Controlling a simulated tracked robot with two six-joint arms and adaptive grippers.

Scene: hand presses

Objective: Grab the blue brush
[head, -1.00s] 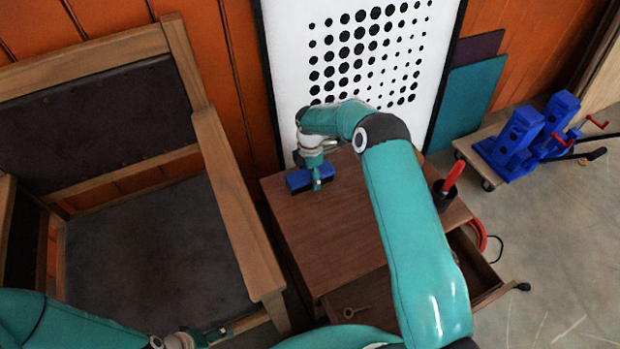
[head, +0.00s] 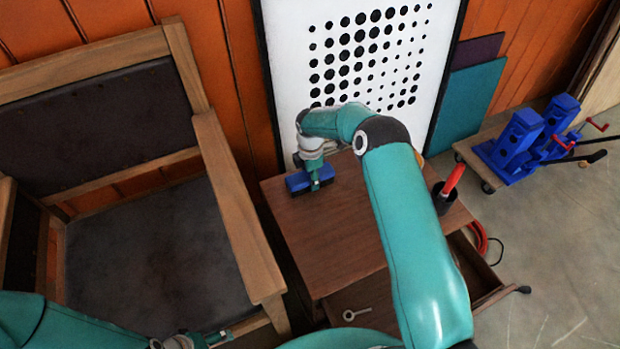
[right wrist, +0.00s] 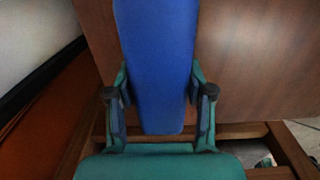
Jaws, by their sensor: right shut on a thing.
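The blue brush (head: 297,182) is at the far left corner of the wooden cabinet top (head: 330,240). My right gripper (head: 315,183) reaches down over it and is shut on it. In the right wrist view the brush's long blue back (right wrist: 157,65) lies between the two fingers of the right gripper (right wrist: 158,100), one finger on each side. The brush's underside is hidden. I cannot tell whether it still touches the cabinet top. My left gripper (head: 218,337) is low at the bottom edge, by the chair's front leg, and looks small; its jaws are not clear.
A dark cup with a red-handled tool (head: 447,188) stands at the cabinet's right edge. An open drawer (head: 480,275) juts out below. A wooden armchair (head: 240,215) stands close on the left, a white dotted board (head: 350,70) behind. Blue presses (head: 525,140) sit on a low dolly at right.

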